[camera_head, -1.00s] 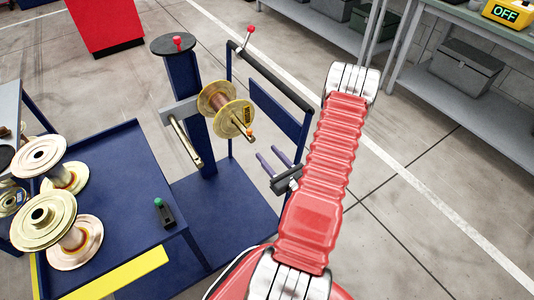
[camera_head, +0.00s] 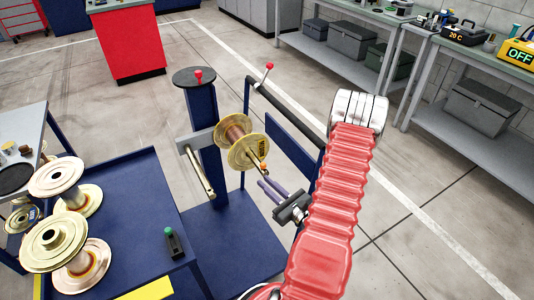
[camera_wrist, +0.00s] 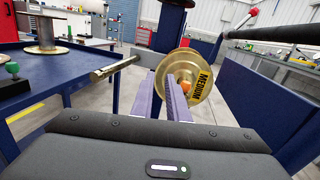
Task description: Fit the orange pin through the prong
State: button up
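The orange pin (camera_head: 263,165) shows as a small orange knob at the free end of the prong (camera_head: 255,170), which carries a gold spool (camera_head: 236,130). It looks seated there; how deep I cannot tell. In the wrist view the orange pin (camera_wrist: 186,87) shows in front of the gold spool (camera_wrist: 202,80) labelled MEDIUM, just right of my fingertips. My gripper (camera_head: 263,183) has two purple fingers with a gap between them and nothing held. In the head view the fingers point at the prong's end from just below, apart from the pin as far as I can tell.
Another, bare prong (camera_head: 200,172) sticks out left of the blue post (camera_head: 203,130). A blue guard panel (camera_head: 290,145) with a rail stands right of the spool. A blue table (camera_head: 130,190) at left holds spools and a green-topped device (camera_head: 173,240).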

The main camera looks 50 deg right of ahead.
jog(key=w+a+r+n+y, duration=0.1)
jog(key=a+r+n+y, duration=0.1)
jog(key=a, duration=0.1)
jog(key=w+a+r+n+y, duration=0.2)
jog(key=a+r+n+y, duration=0.1)
jog(key=a, duration=0.1)
jog(key=w+a+r+n+g+y, duration=0.1)
jog(key=w+a+r+n+y, duration=0.1)
jog(key=a+r+y, duration=0.1)
jog(key=shift+w+a, duration=0.15)
jog(key=shift+a, duration=0.4)
grip_shut()
jog(key=s+a+r+n+g+y, duration=0.1)
jog(key=s+a+r+n+g, duration=0.2)
jog(key=a+n+g, duration=0.4)
jog(key=s+a+r+n+g+y, duration=0.25)
jog(key=a+n, duration=0.35)
jog(key=a, duration=0.3)
jog(key=s+a+r+n+g+y, duration=0.1)
jog(key=s+a+r+n+g, duration=0.4)
jog(key=a, duration=0.4)
jog(key=s+d+r+n+t+h, duration=0.3)
jog(key=r+n+h, duration=0.5)
jog(key=n+h, duration=0.2)
jog(key=shift+s+r+n, duration=0.35)
jog(key=shift+r+n, duration=0.05)
jog(key=shift+n, duration=0.5)
